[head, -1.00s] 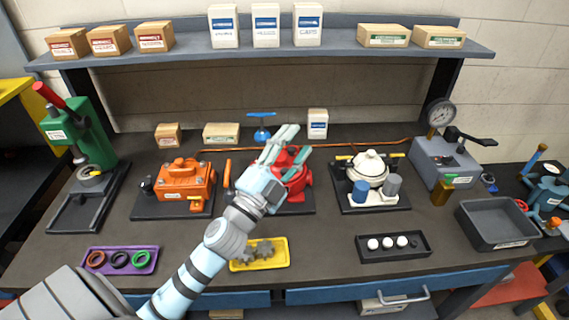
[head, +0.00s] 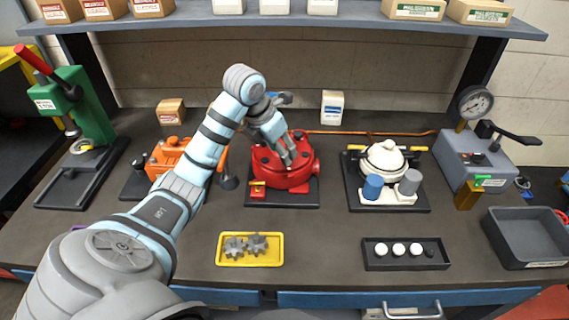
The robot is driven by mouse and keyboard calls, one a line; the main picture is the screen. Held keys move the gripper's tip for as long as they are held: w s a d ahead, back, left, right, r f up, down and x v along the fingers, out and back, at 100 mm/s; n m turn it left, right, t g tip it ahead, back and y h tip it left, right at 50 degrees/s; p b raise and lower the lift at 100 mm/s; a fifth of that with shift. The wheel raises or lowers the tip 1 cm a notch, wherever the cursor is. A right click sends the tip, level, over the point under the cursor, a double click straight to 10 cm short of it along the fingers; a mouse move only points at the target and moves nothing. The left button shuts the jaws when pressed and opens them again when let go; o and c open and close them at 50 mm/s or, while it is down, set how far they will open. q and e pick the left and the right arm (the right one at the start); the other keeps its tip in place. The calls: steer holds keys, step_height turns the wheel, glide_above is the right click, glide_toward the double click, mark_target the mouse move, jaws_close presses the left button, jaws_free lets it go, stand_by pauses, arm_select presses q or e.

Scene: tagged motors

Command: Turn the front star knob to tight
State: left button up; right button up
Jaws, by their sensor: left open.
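My left gripper (head: 288,157) is open and points down over the top of the red motor (head: 300,178), close to its upper face. I cannot tell whether the fingers touch anything. The red motor sits on a black base plate, with a small yellow part and a red block at its front left. No star knob shows clearly; the gripper covers part of the motor's top. The orange motor (head: 170,158) stands to the left, partly behind my left arm. The white motor (head: 383,160) stands to the right on its own black plate. My right gripper is not in view.
A yellow tray (head: 222,258) with grey gears and a black tray (head: 374,265) with white round parts lie in front. A gauge unit (head: 465,160) and a grey bin (head: 500,240) stand at right, a green press (head: 85,110) at left. A shelf with boxes overhangs the back.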

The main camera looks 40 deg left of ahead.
arm_select(q)
steer(key=w+f, duration=0.2)
steer(key=shift+w+f, duration=0.2)
steer(key=shift+f, duration=0.35)
steer(key=shift+s+r, duration=0.15)
steer(key=shift+s, duration=0.2)
steer(key=shift+c, duration=0.9)
jaws_close()
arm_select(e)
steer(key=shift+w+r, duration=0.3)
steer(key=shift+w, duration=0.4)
